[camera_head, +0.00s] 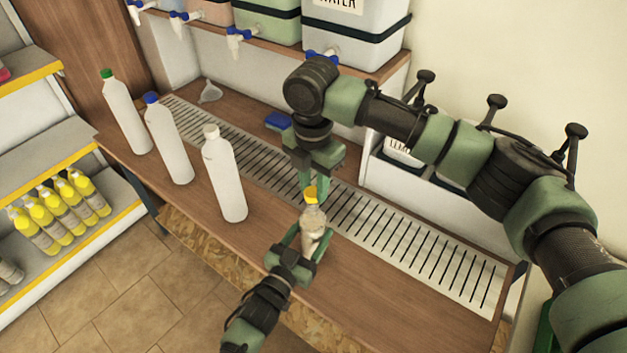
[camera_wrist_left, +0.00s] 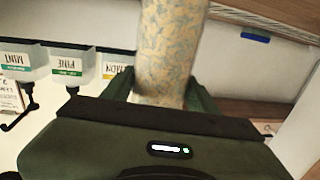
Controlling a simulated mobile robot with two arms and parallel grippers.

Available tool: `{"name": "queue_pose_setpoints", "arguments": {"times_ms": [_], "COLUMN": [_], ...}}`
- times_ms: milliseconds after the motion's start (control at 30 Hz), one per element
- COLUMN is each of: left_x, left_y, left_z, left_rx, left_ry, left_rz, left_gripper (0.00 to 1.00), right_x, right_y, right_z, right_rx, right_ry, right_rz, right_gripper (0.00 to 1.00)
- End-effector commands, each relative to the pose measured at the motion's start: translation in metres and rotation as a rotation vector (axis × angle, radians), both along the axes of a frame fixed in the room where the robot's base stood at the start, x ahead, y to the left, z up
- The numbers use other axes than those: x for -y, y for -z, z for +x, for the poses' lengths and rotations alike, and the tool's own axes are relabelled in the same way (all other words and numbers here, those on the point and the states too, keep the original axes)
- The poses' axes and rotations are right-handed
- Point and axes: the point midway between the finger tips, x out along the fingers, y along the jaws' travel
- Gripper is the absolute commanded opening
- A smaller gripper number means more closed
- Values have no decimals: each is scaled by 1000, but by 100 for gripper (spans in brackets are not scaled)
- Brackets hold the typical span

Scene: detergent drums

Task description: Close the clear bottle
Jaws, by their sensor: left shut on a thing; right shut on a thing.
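The clear bottle (camera_head: 312,226) stands upright over the front part of the wooden counter, pale contents inside. My left gripper (camera_head: 302,243) is shut around its lower body from the front. In the left wrist view the bottle's patterned body (camera_wrist_left: 170,50) rises between the fingers of the left gripper (camera_wrist_left: 158,98). A yellow cap (camera_head: 311,192) is at the bottle's mouth. My right gripper (camera_head: 312,185) points down from above and is shut on the cap. I cannot tell whether the cap touches the neck or is threaded on it.
White bottles with a green cap (camera_head: 124,115), a blue cap (camera_head: 168,140) and a white cap (camera_head: 224,175) stand left on the counter (camera_head: 270,262). A slotted drain grate (camera_head: 420,240) runs behind. A blue sponge (camera_head: 278,120) and a funnel (camera_head: 210,92) lie at the back. Drums with taps stand above.

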Motion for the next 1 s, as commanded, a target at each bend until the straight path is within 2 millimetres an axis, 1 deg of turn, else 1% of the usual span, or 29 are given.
{"name": "queue_pose_setpoints", "arguments": {"times_ms": [400, 767, 1000], "left_x": [0, 0, 0], "left_y": [0, 0, 0], "left_z": [0, 0, 0], "left_rx": [0, 0, 0], "left_ry": [0, 0, 0], "left_rz": [0, 1, 1], "left_gripper": [0, 0, 0], "right_x": [0, 0, 0], "right_y": [0, 17, 17], "right_z": [0, 0, 0], "right_rx": [1, 0, 1], "right_ry": [1, 0, 0], "right_rz": [-1, 0, -1], "right_gripper": [0, 0, 0]}}
